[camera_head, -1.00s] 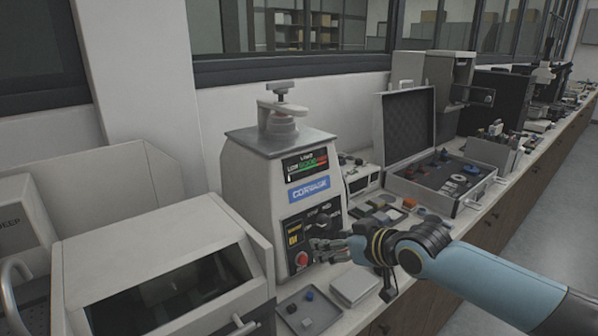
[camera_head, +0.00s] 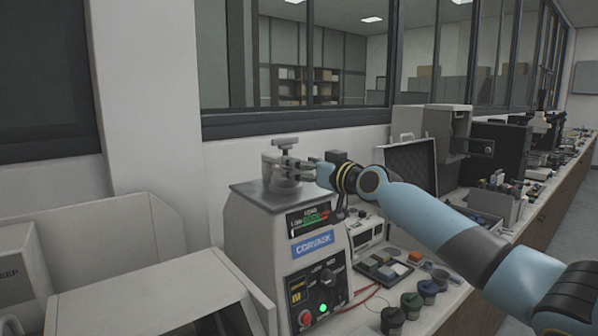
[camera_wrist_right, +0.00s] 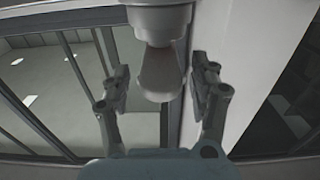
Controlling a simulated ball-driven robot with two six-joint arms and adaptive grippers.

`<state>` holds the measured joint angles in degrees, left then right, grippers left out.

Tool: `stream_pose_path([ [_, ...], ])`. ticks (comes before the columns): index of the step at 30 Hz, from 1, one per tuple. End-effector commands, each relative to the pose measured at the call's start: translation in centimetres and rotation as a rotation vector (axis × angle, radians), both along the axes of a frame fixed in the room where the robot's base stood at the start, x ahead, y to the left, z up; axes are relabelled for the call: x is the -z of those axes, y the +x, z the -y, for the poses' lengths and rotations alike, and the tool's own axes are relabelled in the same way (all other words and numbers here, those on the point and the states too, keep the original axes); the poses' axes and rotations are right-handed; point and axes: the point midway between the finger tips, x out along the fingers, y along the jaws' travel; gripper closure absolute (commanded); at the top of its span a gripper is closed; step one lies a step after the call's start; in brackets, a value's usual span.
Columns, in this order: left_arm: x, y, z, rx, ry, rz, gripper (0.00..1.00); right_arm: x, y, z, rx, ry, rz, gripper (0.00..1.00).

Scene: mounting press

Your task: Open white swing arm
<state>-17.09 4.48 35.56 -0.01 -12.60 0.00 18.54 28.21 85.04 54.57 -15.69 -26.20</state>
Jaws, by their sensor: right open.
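The mounting press (camera_head: 297,245) is a white box with a grey metal top, a display and a control panel. Its white swing arm (camera_head: 272,158) sits on top, below a T-shaped grey knob (camera_head: 286,142). My right gripper (camera_head: 302,168) is at the right side of the swing arm and partly hides it. In the right wrist view, the rounded end of the swing arm (camera_wrist_right: 158,78) lies between the two open fingers of my right gripper (camera_wrist_right: 158,90), with a gap visible on both sides. My left gripper is not in view.
Several dark jars (camera_head: 411,304) stand at the counter's front. A white machine (camera_head: 140,295) stands close on the left. The wall and window are behind.

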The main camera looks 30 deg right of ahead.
Motion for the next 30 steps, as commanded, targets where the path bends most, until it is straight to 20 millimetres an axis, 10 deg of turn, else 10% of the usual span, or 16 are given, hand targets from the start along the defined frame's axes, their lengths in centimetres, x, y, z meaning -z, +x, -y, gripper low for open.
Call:
stream_pose_path([
  [13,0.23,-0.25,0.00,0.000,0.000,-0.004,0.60,-0.03,1.40,-0.20,-0.002,0.001,-0.001,0.38],
  [27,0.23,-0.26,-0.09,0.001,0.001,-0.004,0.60,-0.01,1.38,-0.18,-0.001,0.000,-0.001,1.00],
  [30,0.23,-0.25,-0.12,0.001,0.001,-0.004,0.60,0.00,1.38,-0.18,-0.001,0.000,-0.001,1.00],
])
